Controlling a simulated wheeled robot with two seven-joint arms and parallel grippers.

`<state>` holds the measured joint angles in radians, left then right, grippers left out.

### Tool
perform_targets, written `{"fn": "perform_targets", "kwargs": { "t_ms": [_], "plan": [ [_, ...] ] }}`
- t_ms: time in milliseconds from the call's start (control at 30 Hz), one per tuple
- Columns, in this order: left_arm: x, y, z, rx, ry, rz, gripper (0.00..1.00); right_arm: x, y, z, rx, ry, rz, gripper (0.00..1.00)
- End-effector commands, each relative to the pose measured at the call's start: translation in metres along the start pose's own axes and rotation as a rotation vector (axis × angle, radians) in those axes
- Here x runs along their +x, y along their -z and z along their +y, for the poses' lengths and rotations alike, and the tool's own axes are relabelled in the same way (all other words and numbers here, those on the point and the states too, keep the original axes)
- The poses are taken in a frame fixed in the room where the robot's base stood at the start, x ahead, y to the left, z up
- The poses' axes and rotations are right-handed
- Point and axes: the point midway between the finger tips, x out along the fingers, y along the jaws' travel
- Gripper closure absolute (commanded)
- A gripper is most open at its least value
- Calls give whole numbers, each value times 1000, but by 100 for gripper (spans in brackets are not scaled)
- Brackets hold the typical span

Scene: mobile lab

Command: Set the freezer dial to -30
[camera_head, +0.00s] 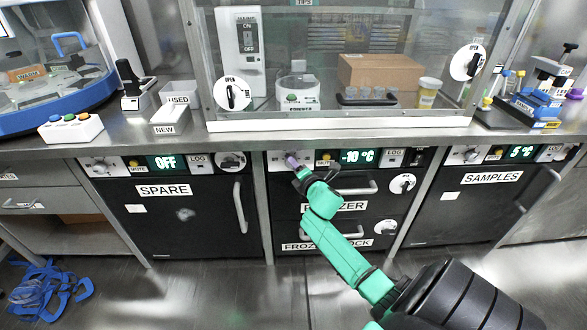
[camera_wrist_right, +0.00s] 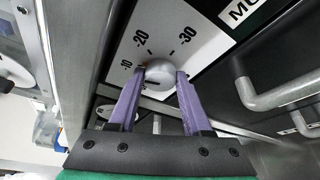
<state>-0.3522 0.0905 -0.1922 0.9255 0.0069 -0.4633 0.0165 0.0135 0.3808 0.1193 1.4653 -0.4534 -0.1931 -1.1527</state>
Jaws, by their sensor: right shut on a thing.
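The freezer (camera_head: 345,206) is the middle black unit under the bench, and its display (camera_head: 357,156) reads -10 °C. My right gripper (camera_head: 292,162) is at the left end of its control panel and hides most of the dial in the head view. The two purple fingers of my right gripper (camera_wrist_right: 156,88) are shut on the knob's sides. My left gripper is not in view.
The SPARE unit (camera_head: 178,215) with its OFF display stands left, the SAMPLES unit (camera_head: 470,205) right. A glass-fronted cabinet (camera_head: 340,124) stands on the bench above. Freezer drawer handles (camera_head: 352,184) stick out below the panel. Blue straps (camera_head: 48,290) lie on the floor at left.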

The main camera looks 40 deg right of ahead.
Motion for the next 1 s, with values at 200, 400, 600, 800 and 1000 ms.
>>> {"fn": "perform_targets", "kwargs": {
  "t_ms": [200, 400, 600, 800, 1000],
  "plan": [
    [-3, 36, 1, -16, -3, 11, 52, 1, 3, -7, 188, -77, 0, 100],
    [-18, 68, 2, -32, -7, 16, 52, 1, 3, -9, 365, -150, -1, 100],
    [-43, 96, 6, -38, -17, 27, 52, 2, 4, -10, 541, -222, 0, 100],
    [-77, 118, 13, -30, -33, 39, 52, 2, 5, -11, 718, -295, 0, 100],
    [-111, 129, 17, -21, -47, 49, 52, 2, 6, -11, 894, -368, -1, 100]
  ]
}}
